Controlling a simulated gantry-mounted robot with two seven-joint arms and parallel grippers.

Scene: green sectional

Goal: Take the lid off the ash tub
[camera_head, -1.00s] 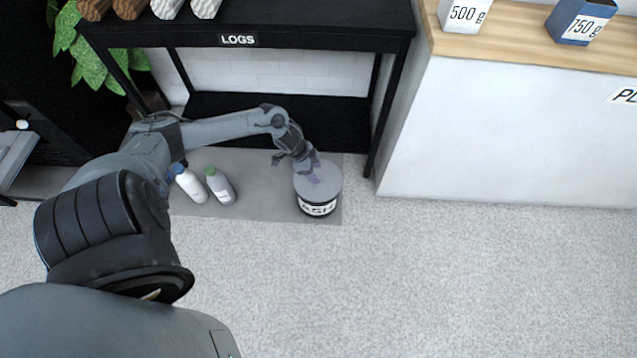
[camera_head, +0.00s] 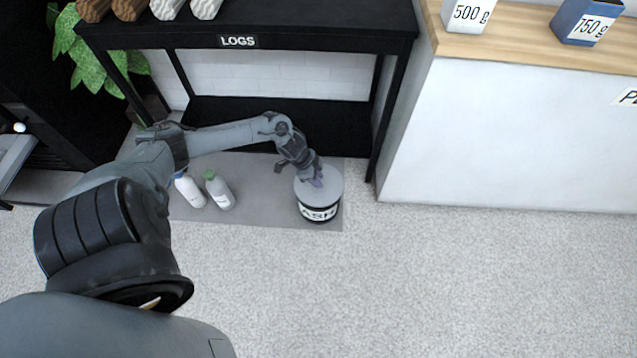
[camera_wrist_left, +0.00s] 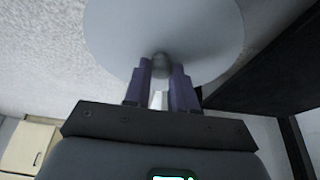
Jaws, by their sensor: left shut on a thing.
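The ash tub (camera_head: 319,214) is a dark round tub with a white "ASH" label, upright on the grey mat. Its round grey lid (camera_head: 331,184) shows over the tub's top; I cannot tell whether there is a gap below it. My left gripper (camera_head: 317,181) reaches down to the lid from the upper left. In the left wrist view, its purple fingers (camera_wrist_left: 161,75) are shut on the small round knob (camera_wrist_left: 161,62) at the middle of the lid (camera_wrist_left: 165,25). The tub itself is hidden behind the lid there. My right gripper is not in view.
Two white bottles, one blue-capped (camera_head: 190,191) and one green-capped (camera_head: 220,190), stand on the mat (camera_head: 265,212) left of the tub. The black log rack (camera_head: 300,38) stands behind. A white counter (camera_head: 500,140) is on the right. The carpet in front is clear.

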